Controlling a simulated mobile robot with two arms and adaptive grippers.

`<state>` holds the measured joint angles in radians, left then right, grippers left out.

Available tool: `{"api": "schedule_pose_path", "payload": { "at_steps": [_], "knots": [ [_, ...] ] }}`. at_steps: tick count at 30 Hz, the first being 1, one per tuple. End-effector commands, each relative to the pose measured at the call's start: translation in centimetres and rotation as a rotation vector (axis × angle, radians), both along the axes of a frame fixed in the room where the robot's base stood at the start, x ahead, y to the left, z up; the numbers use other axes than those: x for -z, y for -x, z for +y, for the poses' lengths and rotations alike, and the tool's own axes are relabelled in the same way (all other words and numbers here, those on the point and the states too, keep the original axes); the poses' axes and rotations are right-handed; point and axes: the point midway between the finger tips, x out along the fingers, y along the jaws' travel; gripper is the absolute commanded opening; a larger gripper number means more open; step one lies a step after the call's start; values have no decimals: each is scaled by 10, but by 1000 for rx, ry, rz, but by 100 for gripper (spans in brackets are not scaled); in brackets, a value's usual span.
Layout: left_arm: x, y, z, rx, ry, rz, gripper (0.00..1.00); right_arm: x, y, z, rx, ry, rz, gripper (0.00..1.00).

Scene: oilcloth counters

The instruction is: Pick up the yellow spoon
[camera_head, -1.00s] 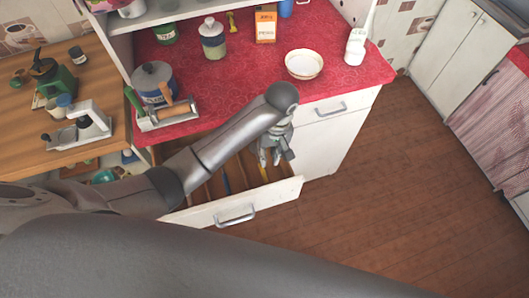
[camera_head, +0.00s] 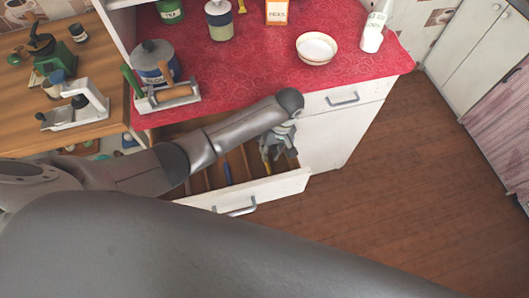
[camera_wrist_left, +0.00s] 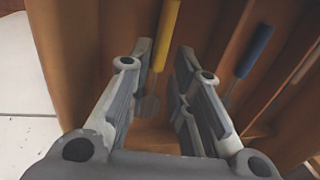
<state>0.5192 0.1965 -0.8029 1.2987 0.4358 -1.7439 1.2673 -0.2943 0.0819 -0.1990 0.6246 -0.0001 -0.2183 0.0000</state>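The yellow spoon (camera_wrist_left: 167,32) lies in the open wooden drawer, its yellow handle at the top of the left wrist view and a greyish end running down between my fingers. In the head view my arm and gripper largely hide it. My left gripper (camera_head: 273,156) reaches down into the right part of the drawer. In the left wrist view the left gripper (camera_wrist_left: 163,62) is open, its fingers apart on either side of the spoon's line. Contact cannot be told. My right gripper is not in view.
The drawer (camera_head: 253,191) has wooden dividers; a blue-handled utensil (camera_wrist_left: 254,51) lies in a neighbouring compartment. The red counter (camera_head: 250,80) above holds a white bowl (camera_head: 317,48), a pot (camera_head: 155,63) and a rack (camera_head: 168,97). The floor (camera_head: 400,190) at right is clear.

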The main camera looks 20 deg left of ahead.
Motion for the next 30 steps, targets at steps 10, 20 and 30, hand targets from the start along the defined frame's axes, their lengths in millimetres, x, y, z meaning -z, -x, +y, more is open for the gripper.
{"api": "schedule_pose_path", "payload": {
  "at_steps": [10,20,30],
  "knots": [
    [35,5,6,0,0,0,20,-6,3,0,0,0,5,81],
    [35,5,6,0,0,0,1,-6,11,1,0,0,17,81],
    [32,5,6,0,1,-1,0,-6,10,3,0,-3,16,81]
  ]
}}
